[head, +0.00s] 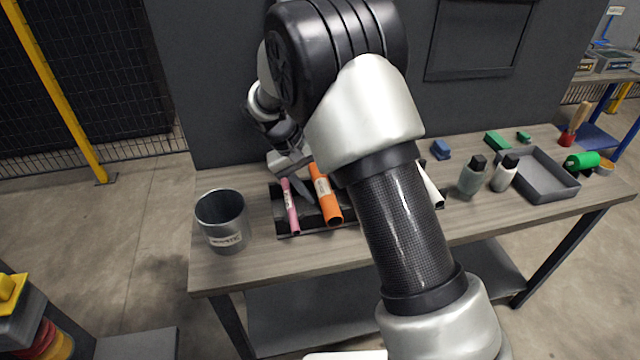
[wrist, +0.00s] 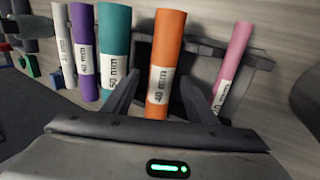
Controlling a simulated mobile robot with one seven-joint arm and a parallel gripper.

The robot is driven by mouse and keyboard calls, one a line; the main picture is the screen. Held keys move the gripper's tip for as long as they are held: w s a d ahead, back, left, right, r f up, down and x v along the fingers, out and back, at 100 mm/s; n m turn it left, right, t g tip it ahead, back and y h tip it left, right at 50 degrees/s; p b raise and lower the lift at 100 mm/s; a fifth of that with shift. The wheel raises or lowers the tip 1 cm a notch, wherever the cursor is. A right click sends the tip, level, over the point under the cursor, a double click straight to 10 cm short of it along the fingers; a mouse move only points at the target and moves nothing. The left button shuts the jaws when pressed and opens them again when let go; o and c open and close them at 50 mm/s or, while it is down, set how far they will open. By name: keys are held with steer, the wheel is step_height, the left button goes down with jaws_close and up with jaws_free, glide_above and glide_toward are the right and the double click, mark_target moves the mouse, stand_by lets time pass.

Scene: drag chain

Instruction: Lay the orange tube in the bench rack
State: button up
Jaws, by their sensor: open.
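The orange tube (head: 325,196) lies in the dark bench rack (head: 284,235), with a pink tube (head: 290,205) to its left. In the wrist view the orange tube (wrist: 165,50) bears a white label and runs between my two fingers. My gripper (wrist: 160,92) is open, with one finger on each side of the tube and a visible gap to it. In the head view my gripper (head: 303,188) is over the rack's left part, partly hidden by my arm. Teal (wrist: 114,45), purple (wrist: 84,50) and white (wrist: 63,45) tubes lie beside it.
A grey bucket (head: 222,222) stands left of the rack. My arm hides the rack's middle.

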steer(key=p+v, duration=0.2)
steer(key=v, duration=1.5)
steer(key=shift+r+p, duration=0.2)
steer(key=shift+p, duration=0.1)
